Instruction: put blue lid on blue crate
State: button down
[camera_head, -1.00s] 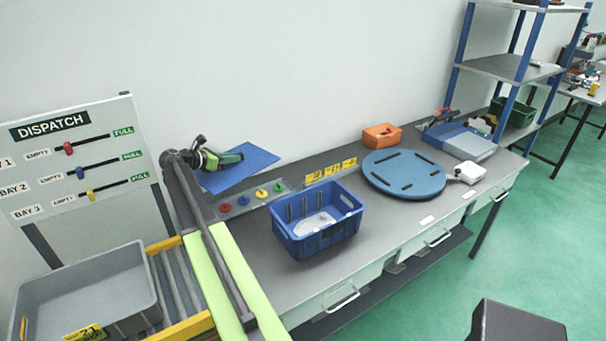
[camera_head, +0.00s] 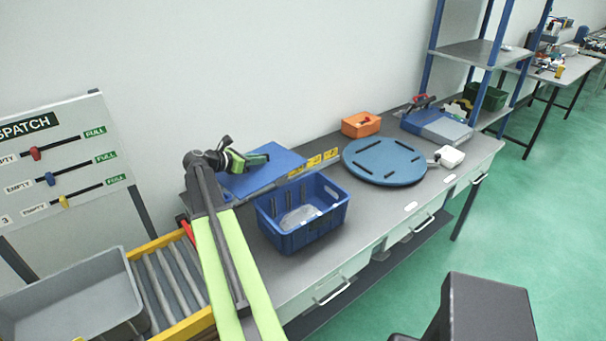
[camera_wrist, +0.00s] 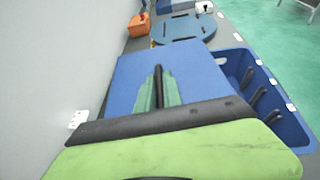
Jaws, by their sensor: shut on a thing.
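My gripper (camera_head: 252,161) is shut on the flat blue lid (camera_head: 275,172), gripping it near its left part in the head view. The lid is held above the back of the bench, behind and left of the blue crate (camera_head: 302,236). The crate is open-topped and stands on the bench with a pale, clear-looking bag and dark upright pieces inside. In the wrist view the lid (camera_wrist: 190,66) lies ahead of my gripper (camera_wrist: 159,86), and the crate (camera_wrist: 288,122) shows to its right, partly hidden by the lid.
A round blue turntable (camera_head: 384,163), an orange bin (camera_head: 361,124) and a white device (camera_head: 449,156) are further right on the bench. A grey tote (camera_head: 66,290) and roller conveyor (camera_head: 168,284) are at left. The wall is close behind the lid.

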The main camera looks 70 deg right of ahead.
jog(key=s+m+g, duration=0.1)
jog(key=s, duration=1.6)
jog(key=shift+a+f+g+y+b, duration=0.3)
jog(key=shift+f+b, duration=0.05)
jog(key=shift+f, duration=0.1)
jog(key=shift+w+a+m, duration=0.1)
jog(key=shift+m, duration=0.2)
notch_tip(320, 180, down, 6)
jog(key=b, duration=0.5)
jog(key=shift+r+b, duration=0.1)
jog(key=shift+b, duration=0.3)
jog(key=shift+f+b, duration=1.05)
jog(key=c, duration=1.9)
grip_release()
jog(key=shift+c, duration=0.2)
jog(key=o, duration=0.5)
jog(key=shift+o, duration=0.2)
